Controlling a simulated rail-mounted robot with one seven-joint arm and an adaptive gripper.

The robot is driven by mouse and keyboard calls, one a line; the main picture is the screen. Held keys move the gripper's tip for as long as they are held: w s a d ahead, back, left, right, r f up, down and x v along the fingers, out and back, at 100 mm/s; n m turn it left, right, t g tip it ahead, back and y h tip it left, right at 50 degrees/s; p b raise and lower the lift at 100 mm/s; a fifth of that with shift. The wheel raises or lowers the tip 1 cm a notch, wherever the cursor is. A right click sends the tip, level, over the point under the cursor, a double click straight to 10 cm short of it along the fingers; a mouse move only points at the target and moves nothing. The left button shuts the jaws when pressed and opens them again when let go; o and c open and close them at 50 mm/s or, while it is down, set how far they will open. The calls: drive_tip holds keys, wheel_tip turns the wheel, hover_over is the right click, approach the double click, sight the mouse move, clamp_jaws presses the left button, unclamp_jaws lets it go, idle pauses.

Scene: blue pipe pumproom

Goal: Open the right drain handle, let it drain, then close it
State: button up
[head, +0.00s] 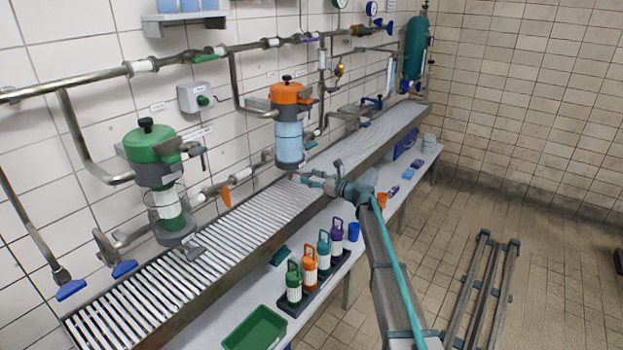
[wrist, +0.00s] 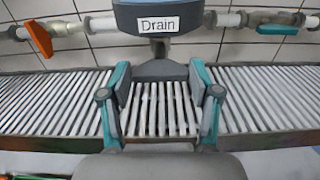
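The right filter housing (head: 289,140) has an orange lid and a blue-white clear body, and hangs above the slatted trough. In the wrist view its dark base (wrist: 190,18) carries a "Drain" label (wrist: 157,24). A short spout comes down below it to a dark grey piece (wrist: 160,69), which looks like the drain handle. My gripper (head: 316,180) is just below and in front of this housing. In the wrist view its teal-backed fingers (wrist: 160,95) are apart, one on each side of the grey piece. I cannot tell whether they touch it. No water flow shows.
A green-lidded left housing (head: 155,170) stands farther left. An orange lever (wrist: 38,38) and a green lever (wrist: 277,29) sit on the pipes either side of the right housing. The slatted trough (head: 215,250) runs beneath. Several coloured bottles (head: 310,268) and a green tray (head: 255,328) stand on the lower shelf.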

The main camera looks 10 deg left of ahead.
drive_tip(key=c, duration=0.4)
drive_tip(key=shift+c, duration=0.2)
drive_tip(key=shift+f+n+b, duration=0.1)
drive_tip(key=shift+n+b, duration=0.3)
drive_tip(key=shift+b, duration=0.05)
drive_tip(key=n+b, duration=0.5)
drive_tip(key=b, duration=0.1)
drive_tip(key=n+b, duration=1.2)
drive_tip(key=shift+s+a+f, duration=0.1)
drive_tip(key=shift+s+f, duration=0.1)
drive_tip(key=shift+f, duration=0.05)
drive_tip(key=shift+n+b, duration=0.3)
drive_tip(key=shift+n, duration=0.1)
drive_tip(key=o, duration=1.1)
drive_tip(key=shift+r, duration=0.1)
